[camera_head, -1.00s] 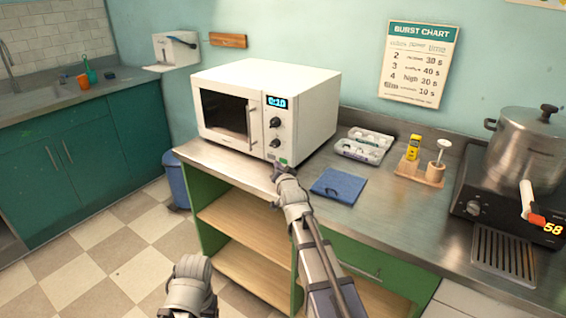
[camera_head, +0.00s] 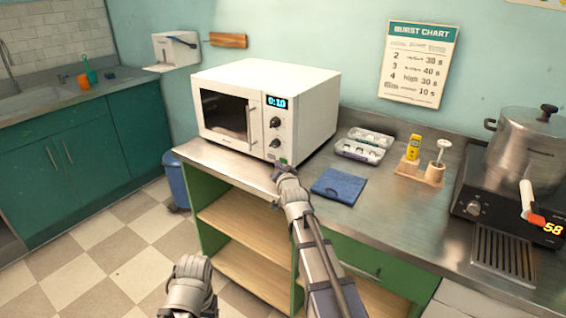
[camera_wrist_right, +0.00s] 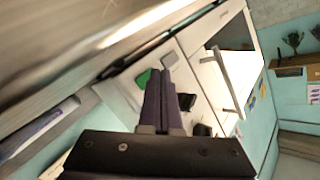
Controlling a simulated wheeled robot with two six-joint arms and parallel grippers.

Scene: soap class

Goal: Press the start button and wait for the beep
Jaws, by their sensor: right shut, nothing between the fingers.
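The white microwave (camera_head: 310,108) stands on the steel counter with its door shut. Its blue display (camera_head: 277,102) appears to read 0:10. Two dark knobs sit below the display. In the right wrist view the green start button (camera_wrist_right: 143,78) is beside a grey button (camera_wrist_right: 169,60) on the tilted panel. My right gripper (camera_head: 277,163) is shut and empty at the panel's lower part. Its fingers (camera_wrist_right: 160,78) overlap the panel right by the green button; I cannot tell whether they touch it.
A blue folded cloth (camera_head: 339,185) and an egg-carton-like tray (camera_head: 364,145) lie right of the microwave. A wooden holder (camera_head: 420,172) with a yellow timer-like item stands farther right. A steel pot (camera_head: 525,150) sits on a hot plate showing 58.

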